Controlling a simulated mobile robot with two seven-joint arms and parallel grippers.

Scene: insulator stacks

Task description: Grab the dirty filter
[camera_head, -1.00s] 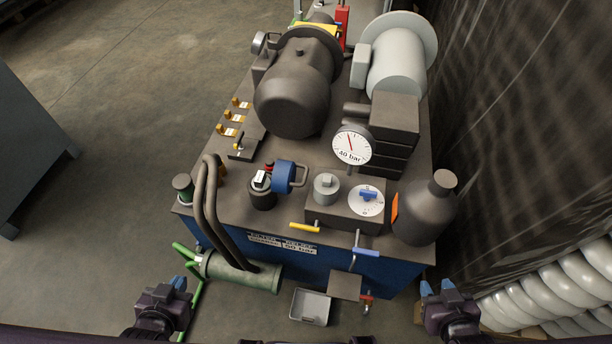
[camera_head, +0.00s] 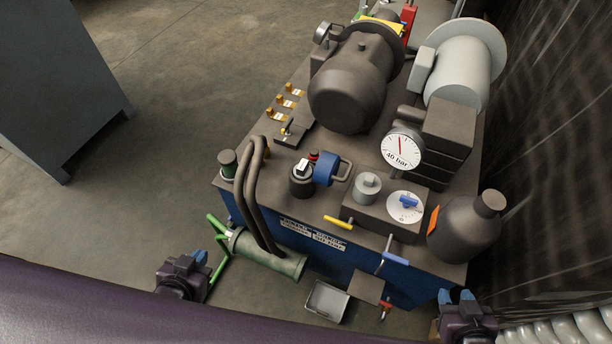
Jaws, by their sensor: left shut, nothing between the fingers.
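No part is clearly recognisable as the dirty filter. A black canister (camera_head: 301,184) with a blue fitting (camera_head: 326,172) stands on top of the machine (camera_head: 300,212). A green cylinder (camera_head: 270,256) lies low at the machine's front left. My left gripper (camera_head: 211,254) is shut and empty, left of the green cylinder and apart from the canister. My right gripper (camera_head: 456,296) is at the lower right, beside the machine's front right corner. Its blue fingertips show, but its opening is unclear. It appears to hold nothing.
Two bent dark pipes (camera_head: 250,195) rise at the machine's front left. A gauge (camera_head: 401,151), a dark bottle (camera_head: 463,228) and a yellow lever (camera_head: 338,222) stand on top. A grey tray (camera_head: 327,300) sits in front. Floor on the left is open before a grey cabinet (camera_head: 60,90).

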